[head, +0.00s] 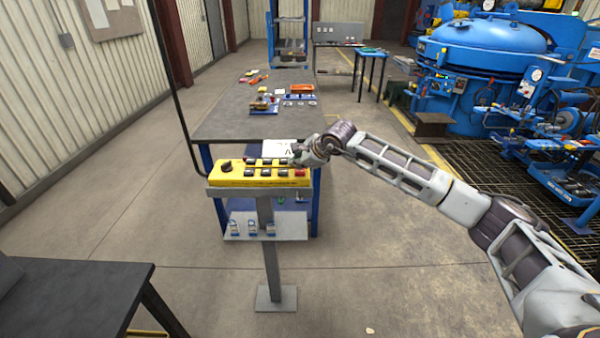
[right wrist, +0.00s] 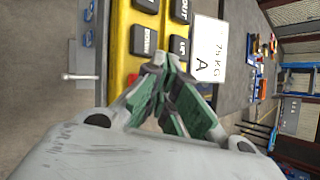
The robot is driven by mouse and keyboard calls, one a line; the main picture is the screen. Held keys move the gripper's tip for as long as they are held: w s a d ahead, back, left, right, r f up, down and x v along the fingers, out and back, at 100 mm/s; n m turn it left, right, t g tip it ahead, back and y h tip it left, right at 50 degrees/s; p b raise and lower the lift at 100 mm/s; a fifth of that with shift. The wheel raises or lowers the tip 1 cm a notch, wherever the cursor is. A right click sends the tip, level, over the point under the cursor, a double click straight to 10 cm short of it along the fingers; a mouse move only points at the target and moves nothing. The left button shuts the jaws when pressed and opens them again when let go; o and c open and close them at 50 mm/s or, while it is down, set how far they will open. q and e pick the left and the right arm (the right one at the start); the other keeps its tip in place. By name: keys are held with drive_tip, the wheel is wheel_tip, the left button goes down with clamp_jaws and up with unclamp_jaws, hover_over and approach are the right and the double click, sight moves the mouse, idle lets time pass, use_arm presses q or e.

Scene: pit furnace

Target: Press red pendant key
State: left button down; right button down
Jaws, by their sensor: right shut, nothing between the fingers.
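The yellow pendant (head: 262,182) lies on a grey stand, with a black knob at its left end and rows of dark keys. The red key (head: 300,173) is at its right end. In the right wrist view the pendant (right wrist: 117,45) shows large dark keys marked DOWN, UP and OUT, and a small part of the red key (right wrist: 132,79) shows beside my fingers. My right gripper (head: 299,160) is shut and empty, just above the pendant's right end. Its green-padded fingertips (right wrist: 163,66) hide part of that end. I cannot tell whether they touch it. My left gripper is out of view.
A white card (right wrist: 208,47) marked 75 KG A is behind the pendant. A grey worktable (head: 225,125) with small parts stands beyond. A dark table (head: 75,295) is at the lower left. Blue furnace equipment (head: 490,60) fills the right back. Floor around the stand is clear.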

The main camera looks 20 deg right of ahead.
sight(298, 172)
drive_tip(key=shift+f+b, duration=0.5)
idle(1.1)
drive_tip(key=shift+r, duration=0.9)
idle(0.4)
drive_tip(key=shift+r+p, duration=1.2)
drive_tip(key=shift+r, duration=1.35)
